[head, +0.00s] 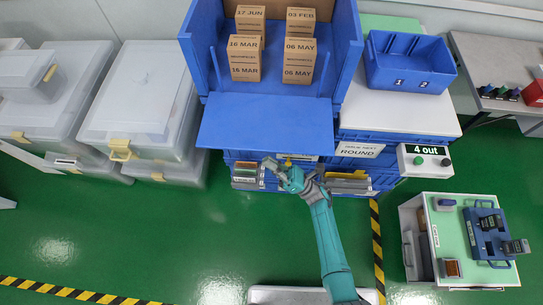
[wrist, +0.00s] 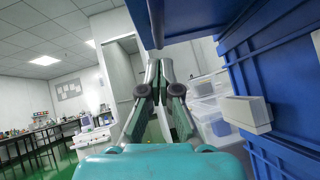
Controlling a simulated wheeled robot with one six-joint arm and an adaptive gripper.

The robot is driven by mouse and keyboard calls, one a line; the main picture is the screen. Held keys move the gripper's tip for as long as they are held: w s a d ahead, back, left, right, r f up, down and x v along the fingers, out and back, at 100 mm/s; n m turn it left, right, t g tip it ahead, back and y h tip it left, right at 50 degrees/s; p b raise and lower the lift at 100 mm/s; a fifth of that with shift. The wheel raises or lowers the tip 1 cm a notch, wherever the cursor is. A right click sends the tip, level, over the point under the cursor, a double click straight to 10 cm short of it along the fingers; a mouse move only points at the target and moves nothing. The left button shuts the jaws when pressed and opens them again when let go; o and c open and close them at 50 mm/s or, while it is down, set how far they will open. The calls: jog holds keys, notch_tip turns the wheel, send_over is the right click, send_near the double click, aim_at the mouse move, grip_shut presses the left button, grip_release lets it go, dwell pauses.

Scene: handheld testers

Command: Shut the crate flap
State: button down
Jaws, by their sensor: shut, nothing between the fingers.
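The crate (head: 187,42) is a large blue box with its front flap (head: 265,125) hanging outward, lowered, towards me in the head view. Several brown date-marked cartons (head: 246,45) stand inside it. My gripper (head: 284,161) is shut and empty, close to the flap's front edge and seemingly below it. In the wrist view the fingers (wrist: 157,62) point up, and the blue underside of the flap (wrist: 190,18) spans the top of the picture. Whether the fingertips touch the flap I cannot tell.
Blue stacked crates (head: 355,163) stand below. A blue bin (head: 408,62) sits on a white top at the right, above a "4 out" box (head: 425,160). A cart (head: 462,240) is at lower right. Clear plastic boxes (head: 145,100) stand left. Green floor (head: 150,235) is free.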

aim_at(271, 148)
jog(key=shift+w+r, duration=0.15)
jog(key=shift+r, duration=0.45)
jog(key=shift+w+r, duration=0.15)
jog(key=shift+r, duration=0.45)
jog(key=r+m+t+h, duration=0.2)
jog(key=r+m, duration=0.2)
jog(key=r+m+t+h, duration=0.3)
jog(key=r+m, duration=0.1)
jog(key=s+r+m+t+h, duration=0.1)
jog(key=r+m+t+h, duration=0.1)
jog(key=r+m, duration=0.2)
jog(key=shift+m+t+h, duration=0.3)
jog(key=shift+m+t, duration=0.1)
jog(key=shift+m, duration=0.2)
jog(key=w+r, duration=0.1)
jog(key=r, duration=0.1)
jog(key=w+r, duration=0.1)
jog(key=r, duration=0.1)
jog(key=w+r, duration=0.1)
jog(key=r, duration=0.1)
jog(key=w+r, duration=0.5)
jog(key=w, duration=0.2)
jog(key=shift+w+d+r, duration=0.15)
jog(key=shift+r, duration=0.2)
